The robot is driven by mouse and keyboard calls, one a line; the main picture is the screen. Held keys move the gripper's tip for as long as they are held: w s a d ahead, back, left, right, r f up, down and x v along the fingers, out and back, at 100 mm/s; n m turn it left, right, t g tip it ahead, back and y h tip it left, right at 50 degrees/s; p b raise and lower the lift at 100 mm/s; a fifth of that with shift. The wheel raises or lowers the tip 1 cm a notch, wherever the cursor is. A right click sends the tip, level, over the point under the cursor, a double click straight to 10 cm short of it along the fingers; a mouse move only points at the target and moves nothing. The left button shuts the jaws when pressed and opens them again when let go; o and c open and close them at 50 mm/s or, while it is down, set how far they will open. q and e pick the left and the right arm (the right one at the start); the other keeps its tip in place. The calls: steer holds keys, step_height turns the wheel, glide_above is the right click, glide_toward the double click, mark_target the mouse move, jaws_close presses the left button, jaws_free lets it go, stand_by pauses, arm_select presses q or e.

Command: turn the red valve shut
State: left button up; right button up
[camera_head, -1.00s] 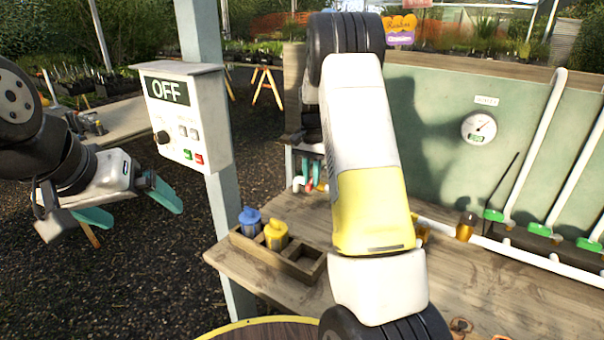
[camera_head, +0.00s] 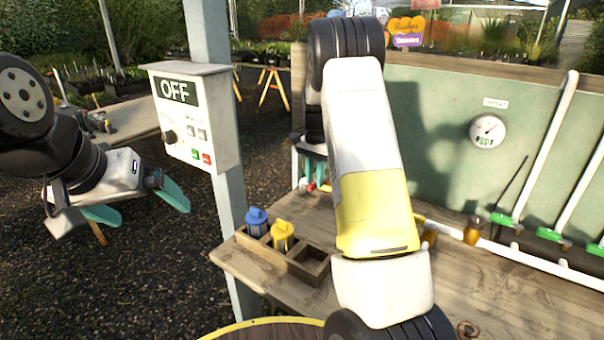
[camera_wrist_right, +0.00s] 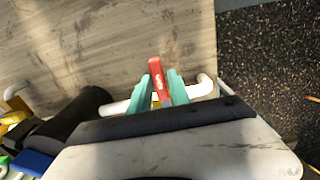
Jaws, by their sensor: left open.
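The red valve handle (camera_wrist_right: 157,73) stands between the two teal fingers of my right gripper (camera_wrist_right: 160,90) in the right wrist view. The fingers lie close along both its sides; whether they press on it I cannot tell. A white pipe (camera_wrist_right: 203,88) runs behind the fingers. In the head view a small red part (camera_head: 311,186) shows low beside my right arm, near the teal fingertips, and my arm hides much of that area. My left gripper (camera_head: 140,205) is open and empty, in the air left of the control box.
The control box (camera_head: 190,115) reading OFF hangs on a post. A wooden tray (camera_head: 290,262) with blue and yellow containers stands on the bench (camera_head: 500,300). A gauge (camera_head: 488,131) is on the green panel, with white pipes and green handles (camera_head: 505,221) at right.

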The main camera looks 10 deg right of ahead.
steer(key=shift+o, duration=0.9)
steer(key=shift+r, duration=3.9)
steer(key=shift+r, duration=0.1)
steer(key=s+a+r+n+t+y, duration=0.1)
steer(key=s+a+r+n+t, duration=0.15)
steer(key=s+r, duration=0.6)
steer(key=s+a+r+n+t, duration=0.1)
steer(key=s+a+n+t, duration=0.1)
steer(key=s, duration=1)
steer(key=s+a+r+n+t+y, duration=0.1)
steer(key=s+a+n, duration=0.3)
steer(key=s, duration=0.9)
steer(key=shift+a+r+n+t, duration=0.2)
steer(key=shift+a+n+t, duration=0.15)
steer(key=shift+n, duration=0.6)
